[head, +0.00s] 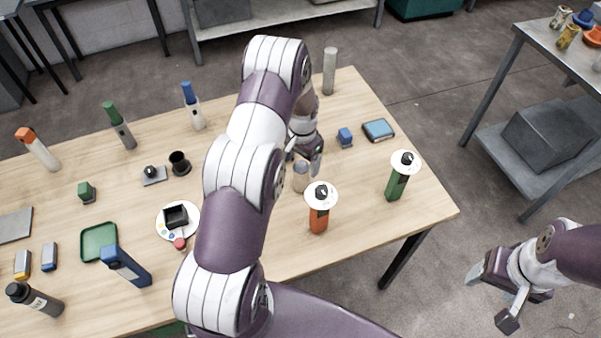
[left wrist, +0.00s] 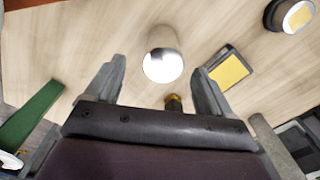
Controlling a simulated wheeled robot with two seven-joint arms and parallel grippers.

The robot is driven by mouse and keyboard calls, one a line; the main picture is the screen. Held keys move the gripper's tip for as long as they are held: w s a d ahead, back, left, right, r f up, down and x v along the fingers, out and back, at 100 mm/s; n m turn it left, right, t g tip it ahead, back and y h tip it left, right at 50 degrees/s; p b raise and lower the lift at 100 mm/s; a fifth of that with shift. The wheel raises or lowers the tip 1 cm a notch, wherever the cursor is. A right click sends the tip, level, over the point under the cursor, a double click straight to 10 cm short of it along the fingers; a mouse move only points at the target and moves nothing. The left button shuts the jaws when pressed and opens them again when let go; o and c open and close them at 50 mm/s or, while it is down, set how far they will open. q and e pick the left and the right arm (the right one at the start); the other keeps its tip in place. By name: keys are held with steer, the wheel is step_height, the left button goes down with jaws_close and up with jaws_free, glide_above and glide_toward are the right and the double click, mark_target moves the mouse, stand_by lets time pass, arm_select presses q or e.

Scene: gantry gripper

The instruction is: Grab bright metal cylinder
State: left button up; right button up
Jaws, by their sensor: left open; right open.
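A short, pale metal cylinder (head: 301,178) stands on the wooden table just in front of my left gripper (head: 304,160), partly hidden by it in the head view. In the left wrist view the cylinder (left wrist: 163,57) shows a bright, shiny round top. It lies ahead of and between the open fingers of my left gripper (left wrist: 160,88), with nothing held. A taller grey cylinder (head: 330,72) stands at the table's far edge. My right gripper (head: 492,296) is open and empty, off the table at the lower right.
Several other objects fill the table's left side.

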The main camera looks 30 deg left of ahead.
mark_target(301, 175)
arm_select(q)
steer(key=f+p, duration=0.3)
steer(key=f, duration=0.4)
steer(key=shift+a+f, duration=0.2)
steer(key=c, duration=1.2)
jaws_close()
steer(key=shift+w, duration=0.1)
steer(key=shift+r, duration=0.1)
